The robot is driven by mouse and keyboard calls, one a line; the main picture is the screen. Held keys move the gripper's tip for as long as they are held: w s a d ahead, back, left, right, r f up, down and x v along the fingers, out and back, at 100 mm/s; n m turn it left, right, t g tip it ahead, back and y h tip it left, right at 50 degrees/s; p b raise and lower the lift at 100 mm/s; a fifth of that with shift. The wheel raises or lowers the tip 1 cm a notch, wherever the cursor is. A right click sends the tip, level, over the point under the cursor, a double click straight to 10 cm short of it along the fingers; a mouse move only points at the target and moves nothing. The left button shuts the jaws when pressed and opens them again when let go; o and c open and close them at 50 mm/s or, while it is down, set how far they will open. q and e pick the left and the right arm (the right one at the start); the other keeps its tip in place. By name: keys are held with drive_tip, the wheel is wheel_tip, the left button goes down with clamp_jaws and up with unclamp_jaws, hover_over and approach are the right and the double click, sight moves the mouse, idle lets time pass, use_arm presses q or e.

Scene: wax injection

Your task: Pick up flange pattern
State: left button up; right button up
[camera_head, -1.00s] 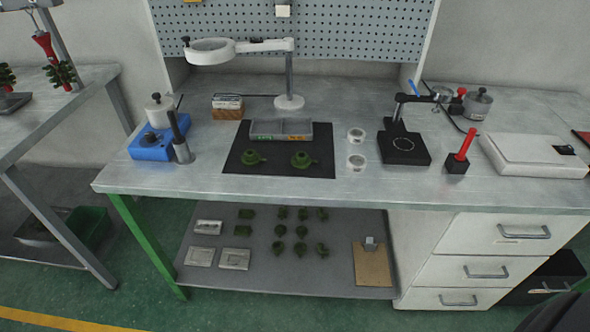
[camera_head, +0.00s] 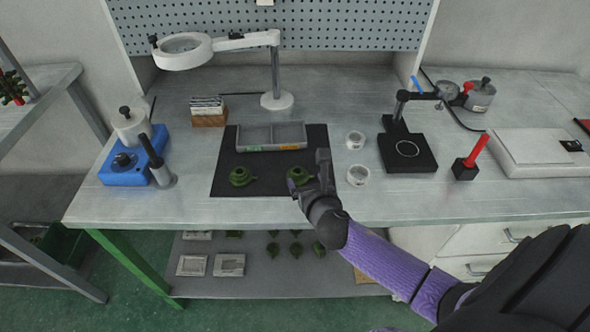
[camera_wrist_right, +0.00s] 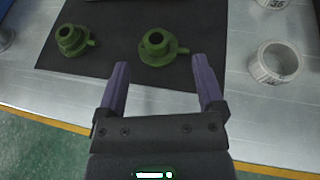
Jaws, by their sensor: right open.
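Two green flange patterns lie on the black mat (camera_head: 225,188) on the bench. The left flange pattern (camera_head: 241,177) is in clear view; the right flange pattern (camera_head: 297,176) is partly hidden behind my right gripper (camera_head: 318,175). In the right wrist view the right flange pattern (camera_wrist_right: 157,46) lies just ahead of the open, empty fingers (camera_wrist_right: 162,85), nearer the middle. The left flange pattern (camera_wrist_right: 73,40) is farther to the left. Nothing is between the fingers. My left gripper is not in view.
A grey divided tray (camera_head: 271,137) stands at the mat's back. White rings (camera_head: 357,175) stand right of the mat, near the black stand (camera_head: 408,153). A blue device (camera_head: 133,168) and a magnifier lamp (camera_head: 278,100) are at left and back.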

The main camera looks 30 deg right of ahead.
sight(298, 172)
drive_tip(key=b+x, duration=0.1)
drive_tip(key=x, duration=0.1)
drive_tip(key=b+x, duration=0.1)
drive_tip(key=x, duration=0.1)
drive_tip(key=f+b+x, duration=0.1)
drive_tip(key=x, duration=0.1)
drive_tip(key=shift+s+a, duration=0.1)
drive_tip(key=shift+a, duration=0.2)
drive_tip(key=shift+r, duration=0.1)
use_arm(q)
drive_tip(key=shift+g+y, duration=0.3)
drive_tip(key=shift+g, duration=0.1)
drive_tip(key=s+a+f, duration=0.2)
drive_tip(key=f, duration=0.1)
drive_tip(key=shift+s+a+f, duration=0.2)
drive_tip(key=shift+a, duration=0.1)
use_arm(e)
drive_tip(key=shift+r, duration=0.1)
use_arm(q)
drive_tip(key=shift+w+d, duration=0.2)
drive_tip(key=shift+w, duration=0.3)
use_arm(e)
clamp_jaws()
